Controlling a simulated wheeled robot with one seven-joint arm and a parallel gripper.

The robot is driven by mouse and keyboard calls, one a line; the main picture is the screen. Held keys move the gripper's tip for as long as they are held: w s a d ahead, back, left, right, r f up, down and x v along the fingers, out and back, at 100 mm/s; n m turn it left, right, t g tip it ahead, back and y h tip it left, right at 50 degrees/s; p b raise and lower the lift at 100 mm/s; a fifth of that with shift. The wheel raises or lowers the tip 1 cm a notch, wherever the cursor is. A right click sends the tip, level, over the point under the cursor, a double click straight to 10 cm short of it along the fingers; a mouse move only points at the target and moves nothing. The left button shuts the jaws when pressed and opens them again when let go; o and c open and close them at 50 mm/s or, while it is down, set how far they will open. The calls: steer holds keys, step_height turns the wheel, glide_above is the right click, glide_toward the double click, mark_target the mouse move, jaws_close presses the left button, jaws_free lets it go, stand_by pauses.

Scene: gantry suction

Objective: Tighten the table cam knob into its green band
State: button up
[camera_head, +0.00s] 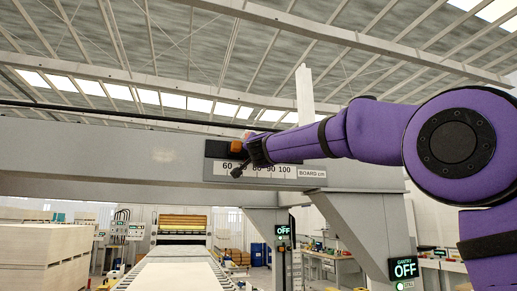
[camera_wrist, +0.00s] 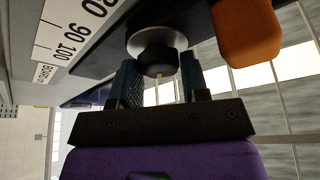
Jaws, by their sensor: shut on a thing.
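My gripper (camera_head: 254,152) reaches from the right to the front of the grey gantry beam, at the numbered scale. In the wrist view, my gripper (camera_wrist: 160,72) has its two dark fingers on either side of a black round knob (camera_wrist: 157,62) with a silver collar (camera_wrist: 152,40) behind it, and is shut on it. I cannot tell from the picture whether this is the table cam knob. No green band shows in either view. In the head view my gripper hides the knob. An orange block (camera_wrist: 247,30) sits just beside the knob; it also shows in the head view (camera_head: 236,146).
The white scale plate (camera_head: 285,171), marked "BOARD cm", lies right behind my gripper. The grey beam (camera_head: 100,155) spans the view. Signs reading OFF (camera_head: 404,268) hang lower right.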

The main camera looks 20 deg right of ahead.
steer(key=o, duration=0.9)
steer(key=v, duration=1)
steer(key=shift+s+f, duration=0.1)
steer(key=shift+s, duration=0.3)
